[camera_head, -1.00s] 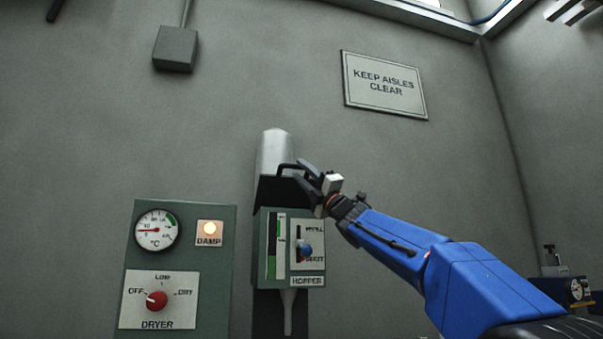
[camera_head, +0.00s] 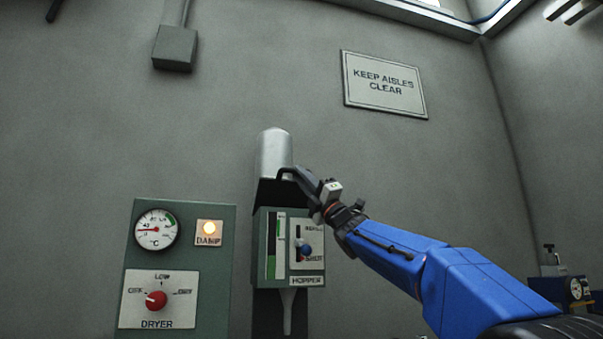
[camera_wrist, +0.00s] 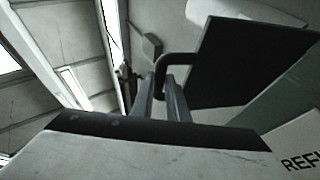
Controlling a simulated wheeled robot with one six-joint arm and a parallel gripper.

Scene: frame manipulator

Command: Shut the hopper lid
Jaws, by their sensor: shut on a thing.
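The hopper (camera_head: 262,240) is a green box on the wall with a level gauge and a small switch panel. Its dark lid (camera_head: 270,193) shows at the top, in front of a silver cylinder; its exact tilt is hard to tell. In the wrist view the lid is a black flat plate (camera_wrist: 235,60) with a bent black handle (camera_wrist: 170,62). My gripper (camera_head: 304,178) is at the handle, right of the lid. The wrist view shows its fingers (camera_wrist: 164,100) closed together on the handle.
The silver cylinder (camera_head: 274,153) rises behind the lid. A dryer panel (camera_head: 183,255) with a gauge, a lit damp lamp and a red knob stands to the left. A blue device (camera_head: 562,288) is at the far right.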

